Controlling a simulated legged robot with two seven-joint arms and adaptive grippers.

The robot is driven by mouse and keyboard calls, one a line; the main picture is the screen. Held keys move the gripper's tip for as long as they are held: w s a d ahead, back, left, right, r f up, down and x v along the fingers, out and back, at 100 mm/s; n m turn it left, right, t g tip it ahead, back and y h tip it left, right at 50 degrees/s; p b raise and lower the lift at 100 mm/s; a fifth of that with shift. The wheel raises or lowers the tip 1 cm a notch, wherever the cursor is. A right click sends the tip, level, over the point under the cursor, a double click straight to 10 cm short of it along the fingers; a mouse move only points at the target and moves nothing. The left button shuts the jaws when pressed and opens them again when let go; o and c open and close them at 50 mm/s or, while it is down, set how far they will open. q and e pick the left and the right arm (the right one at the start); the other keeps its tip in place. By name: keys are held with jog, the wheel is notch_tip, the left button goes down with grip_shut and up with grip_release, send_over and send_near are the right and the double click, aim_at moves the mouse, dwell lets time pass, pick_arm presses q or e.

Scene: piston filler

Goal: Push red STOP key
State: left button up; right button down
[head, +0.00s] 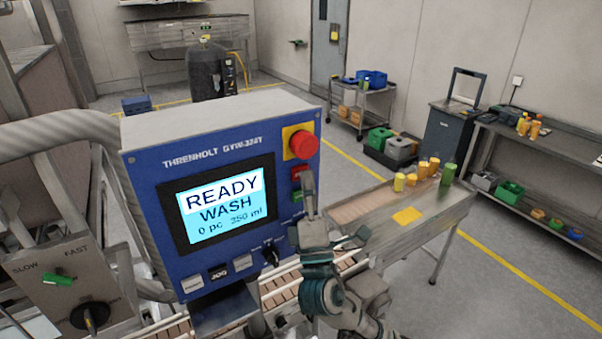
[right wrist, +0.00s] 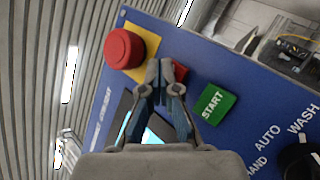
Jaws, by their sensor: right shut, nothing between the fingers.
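The red STOP key (head: 298,173) is on the blue control panel (head: 150,195), below the round red mushroom button on its yellow plate and above the green START key (head: 297,196). In the right wrist view the STOP key (right wrist: 180,72) is partly hidden behind my fingers, and START (right wrist: 213,103) shows clear to the right. My right gripper (head: 307,180) is shut and empty. Its fingertips (right wrist: 160,66) are in front of the panel at the STOP key's edge; I cannot tell whether they touch it. My left gripper is not in view.
The red mushroom button (head: 303,144) sits close above the fingertips. The screen (head: 219,205) reads READY, WASH, 0 pc. A black selector knob (head: 270,252) is lower on the panel. A conveyor (head: 280,297) runs below, and a metal table (head: 446,203) stands to the right.

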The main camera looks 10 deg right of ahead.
jog(key=shift+s+d, duration=0.15)
jog(key=shift+s, duration=0.4)
jog(key=shift+s, duration=0.1)
jog(key=s, duration=0.1)
jog(key=s+d+p, duration=0.1)
jog(key=s, duration=0.2)
jog(key=shift+s+d, duration=0.25)
jog(key=shift+d, duration=0.15)
dwell(0.3)
